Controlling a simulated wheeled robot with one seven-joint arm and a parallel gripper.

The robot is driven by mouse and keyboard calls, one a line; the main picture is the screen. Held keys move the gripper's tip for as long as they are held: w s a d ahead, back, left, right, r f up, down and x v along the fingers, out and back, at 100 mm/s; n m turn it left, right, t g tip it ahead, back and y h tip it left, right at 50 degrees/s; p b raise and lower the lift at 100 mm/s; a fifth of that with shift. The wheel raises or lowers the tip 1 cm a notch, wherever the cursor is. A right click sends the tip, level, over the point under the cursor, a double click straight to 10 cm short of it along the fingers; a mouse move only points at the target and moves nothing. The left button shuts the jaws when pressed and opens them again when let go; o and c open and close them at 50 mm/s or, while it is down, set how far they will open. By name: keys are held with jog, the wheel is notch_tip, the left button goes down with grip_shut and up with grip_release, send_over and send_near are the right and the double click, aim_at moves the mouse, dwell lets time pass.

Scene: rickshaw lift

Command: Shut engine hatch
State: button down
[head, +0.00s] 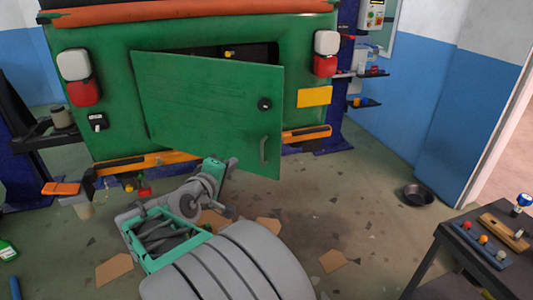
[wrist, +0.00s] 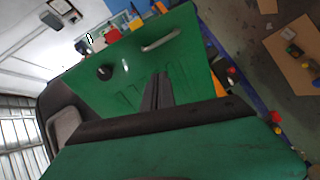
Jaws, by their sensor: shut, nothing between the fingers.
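The green engine hatch (head: 205,105) is at the rear of the green rickshaw (head: 115,125) in the head view. It stands ajar, its right edge swung out toward me, with a dark opening showing above it. It has a round black lock (head: 264,104) and a handle (head: 263,149) near its right edge. My gripper (head: 231,163) is low in front of the hatch, left of the handle. In the wrist view the gripper's fingers (wrist: 160,78) are together and empty, facing the hatch (wrist: 135,70) with its handle (wrist: 163,40). Contact with the hatch cannot be told.
An orange-topped bumper (head: 150,162) runs below the hatch. Blue lift posts stand on both sides. A dark workbench (head: 455,245) with tools is at the lower right, and a black pan (head: 417,195) lies on the floor. Cardboard pieces (head: 114,268) lie near my arm. Floor right of the hatch is mostly clear.

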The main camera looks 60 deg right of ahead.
aim_at(274, 129)
jog(key=s+d+h+p, duration=0.1)
jog(key=d, duration=0.4)
jog(key=s+d+r+n+g+h+p, duration=0.1)
jog(key=d, duration=0.5)
jog(key=s+d+r, duration=0.1)
jog(key=d, duration=0.4)
jog(key=shift+s+d+r+g+h+p, duration=0.2)
jog(key=shift+s+g+h+p, duration=0.1)
jog(key=shift+g+h+p, duration=0.1)
jog(key=shift+d+f, duration=0.1)
jog(key=shift+d, duration=0.2)
jog(key=shift+w, duration=0.1)
